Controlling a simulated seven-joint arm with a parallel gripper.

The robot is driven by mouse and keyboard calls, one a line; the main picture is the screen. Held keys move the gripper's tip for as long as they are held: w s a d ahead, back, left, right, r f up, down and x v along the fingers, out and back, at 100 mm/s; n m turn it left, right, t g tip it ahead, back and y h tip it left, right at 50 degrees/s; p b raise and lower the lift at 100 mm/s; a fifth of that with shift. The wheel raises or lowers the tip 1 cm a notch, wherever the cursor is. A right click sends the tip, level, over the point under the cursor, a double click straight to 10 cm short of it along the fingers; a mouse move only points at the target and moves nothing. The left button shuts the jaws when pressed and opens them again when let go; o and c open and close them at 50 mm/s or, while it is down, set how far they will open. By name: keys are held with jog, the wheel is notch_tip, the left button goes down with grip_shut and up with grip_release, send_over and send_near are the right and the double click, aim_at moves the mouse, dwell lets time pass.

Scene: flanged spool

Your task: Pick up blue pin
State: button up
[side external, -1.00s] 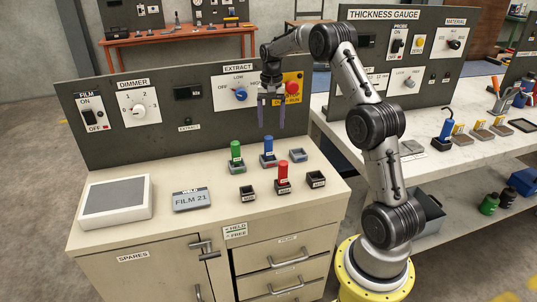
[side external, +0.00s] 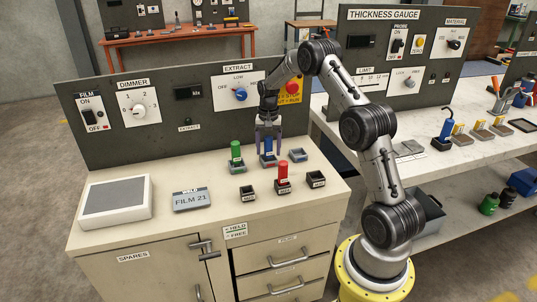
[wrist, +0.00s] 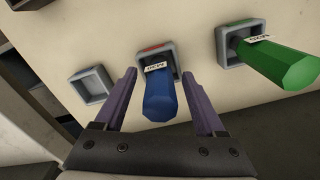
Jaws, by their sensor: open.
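The blue pin (side external: 268,145) stands upright in a small grey socket (side external: 268,160) on the bench top, near the panel. It also shows in the wrist view (wrist: 160,97), with a white label near its foot. My gripper (side external: 268,148) points down over the blue pin. Its two purple fingers are open, one on each side of the pin. In the wrist view the fingers (wrist: 160,92) flank the blue pin with a visible gap on both sides. The label text is too small to read surely.
A green pin (side external: 236,150) stands in a socket to the left, and a red pin (side external: 283,172) stands in front. Empty sockets (side external: 298,155) (side external: 247,193) (side external: 316,179) sit nearby. The dark control panel (side external: 210,115) rises close behind. The bench top's left part holds a grey-topped box (side external: 116,197).

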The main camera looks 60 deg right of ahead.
grip_shut()
dwell(0.3)
jog(key=shift+r, duration=0.25)
